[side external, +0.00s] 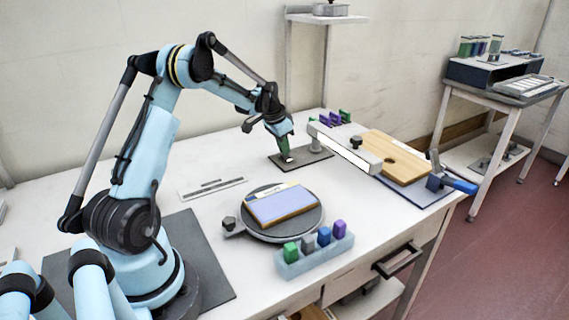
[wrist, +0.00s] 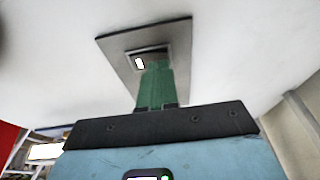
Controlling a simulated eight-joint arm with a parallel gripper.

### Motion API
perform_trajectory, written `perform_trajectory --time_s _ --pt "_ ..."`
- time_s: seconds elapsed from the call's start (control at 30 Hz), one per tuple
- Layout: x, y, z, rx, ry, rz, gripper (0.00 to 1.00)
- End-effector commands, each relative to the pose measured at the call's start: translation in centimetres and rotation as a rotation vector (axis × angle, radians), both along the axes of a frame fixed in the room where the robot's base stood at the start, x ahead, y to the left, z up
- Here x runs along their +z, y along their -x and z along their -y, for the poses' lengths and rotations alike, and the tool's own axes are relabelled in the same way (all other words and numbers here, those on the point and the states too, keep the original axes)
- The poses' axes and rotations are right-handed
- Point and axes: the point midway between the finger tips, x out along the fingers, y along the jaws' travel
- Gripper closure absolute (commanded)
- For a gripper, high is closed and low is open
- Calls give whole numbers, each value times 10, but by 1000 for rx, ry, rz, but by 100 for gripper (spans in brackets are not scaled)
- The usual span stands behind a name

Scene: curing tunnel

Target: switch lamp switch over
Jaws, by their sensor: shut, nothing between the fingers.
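The lamp switch is a small light rocker in a dark frame (wrist: 140,62), set on a grey plate that shows in the wrist view (wrist: 178,46) and lies on the table in the side view (side external: 315,158). My gripper (side external: 287,155) points down at the plate, its green fingers shut and empty. In the wrist view the fingertips (wrist: 153,70) are right at the switch frame and cover part of it. I cannot tell whether they touch the rocker. A white bar lamp (side external: 345,150) stands right of the plate and looks bright.
A wooden board (side external: 395,158) lies behind the lamp. A round turntable (side external: 300,232) bears a blue-topped block (side external: 282,205). A pale blue rack (side external: 316,257) with several coloured pieces is at the front edge. Purple and green pieces (side external: 335,118) stand behind the plate. The table's left side has free room.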

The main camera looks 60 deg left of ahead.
Motion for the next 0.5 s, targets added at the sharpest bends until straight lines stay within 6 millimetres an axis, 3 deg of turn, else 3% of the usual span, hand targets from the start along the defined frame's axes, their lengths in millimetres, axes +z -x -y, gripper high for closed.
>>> perform_trajectory --time_s 0.23,0.5 --pt "-1 0 -1 2 9 -1 100" --pt "-10 0 -8 3 134 1 100"
